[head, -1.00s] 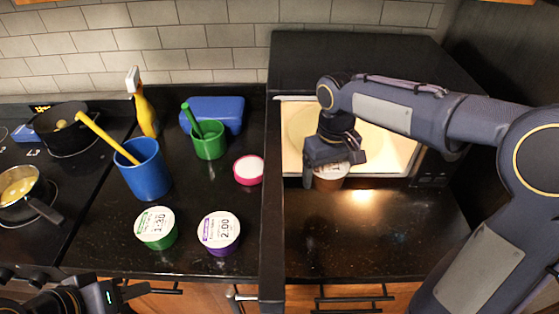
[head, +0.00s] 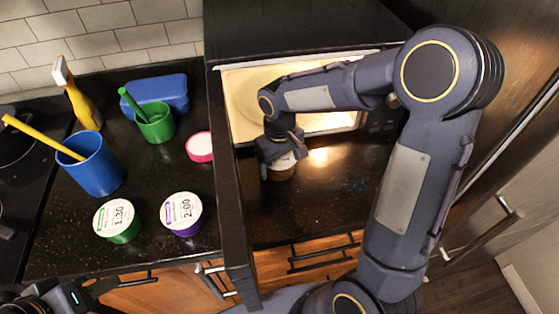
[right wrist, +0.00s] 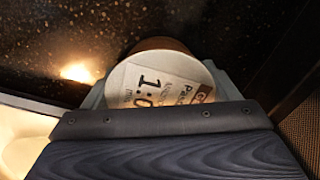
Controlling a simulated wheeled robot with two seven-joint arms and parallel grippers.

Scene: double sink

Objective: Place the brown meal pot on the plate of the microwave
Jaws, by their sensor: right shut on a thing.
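The brown meal pot (head: 282,170) has a white printed lid and is in front of the lit microwave opening. My right gripper (head: 283,157) is shut on it, and the gripper hides part of the pot. In the right wrist view the pot's lid (right wrist: 165,82) shows between the fingers. The microwave (head: 300,30) is black with its door (head: 232,200) swung open toward me. Its pale round plate (head: 258,100) shows inside, partly hidden by my right arm. My left gripper (head: 75,297) is at the bottom left edge, with its fingers not clearly shown.
A green-sided pot (head: 117,220) and a purple-sided pot (head: 182,214) stand left of the open door. A pink-rimmed tub (head: 200,146), green cup (head: 156,124), blue cup (head: 92,165), blue box (head: 160,92) and yellow bottle (head: 84,108) are also there. Counter right of the door is clear.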

